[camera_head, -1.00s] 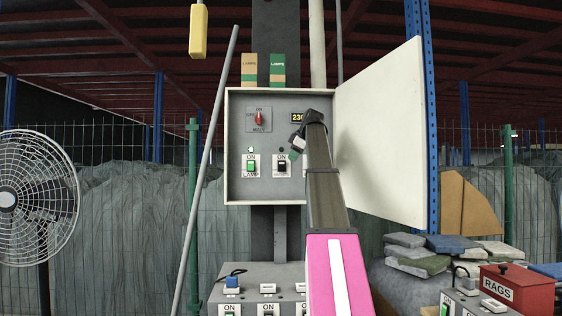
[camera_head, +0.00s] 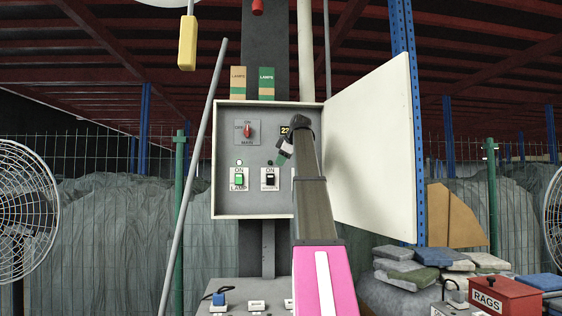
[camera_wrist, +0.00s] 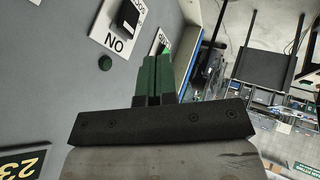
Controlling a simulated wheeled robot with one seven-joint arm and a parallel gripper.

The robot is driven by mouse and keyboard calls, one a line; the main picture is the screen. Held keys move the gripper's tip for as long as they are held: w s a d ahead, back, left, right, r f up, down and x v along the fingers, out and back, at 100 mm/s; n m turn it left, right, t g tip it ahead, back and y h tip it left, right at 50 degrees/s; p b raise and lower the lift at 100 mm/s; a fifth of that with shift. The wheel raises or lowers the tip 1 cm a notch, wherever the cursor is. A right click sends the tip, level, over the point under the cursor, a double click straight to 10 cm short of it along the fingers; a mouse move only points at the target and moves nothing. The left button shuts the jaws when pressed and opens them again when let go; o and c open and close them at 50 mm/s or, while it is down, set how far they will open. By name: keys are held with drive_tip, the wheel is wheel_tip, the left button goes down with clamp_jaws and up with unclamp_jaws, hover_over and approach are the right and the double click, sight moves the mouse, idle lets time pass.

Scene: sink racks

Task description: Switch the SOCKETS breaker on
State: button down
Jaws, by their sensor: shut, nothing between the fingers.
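The grey breaker box (camera_head: 226,208) stands open in the head view. Its middle breaker (camera_head: 270,179) has a black rocker and a label too small to read there. A black-rocker breaker (camera_wrist: 127,18) shows upside down in the wrist view, its cut-off label seeming to start "SOC". A dark green indicator (camera_wrist: 105,62) is beside it. The LAMP breaker (camera_head: 239,180) has a green rocker. My gripper (camera_head: 281,158) is shut and empty, in front of the panel, up and right of the middle breaker. Its green fingers (camera_wrist: 155,78) are together in the wrist view, apart from the black rocker.
The box door (camera_head: 375,150) stands open to the right. The red MAIN switch (camera_head: 247,132) is at upper left. My arm covers the box's lower right. A yellow pendant (camera_head: 187,42) hangs at upper left, and a grey pole (camera_head: 192,180) leans beside the box.

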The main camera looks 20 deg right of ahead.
sight(269, 175)
drive_tip(key=w+f, duration=0.1)
drive_tip(key=w, duration=0.1)
drive_tip(key=w+f, duration=0.2)
drive_tip(key=w+a+f, duration=0.1)
drive_tip(key=w+f, duration=0.1)
drive_tip(key=shift+w, duration=0.15)
drive_tip(key=shift+w+d, duration=0.2)
drive_tip(key=shift+w, duration=0.6)
drive_tip(key=shift+w+r, duration=0.1)
drive_tip(key=shift+w+d+r, duration=0.15)
drive_tip(key=shift+w, duration=0.15)
drive_tip(key=shift+r, duration=0.1)
drive_tip(key=shift+r, duration=0.65)
drive_tip(key=shift+s, duration=0.15)
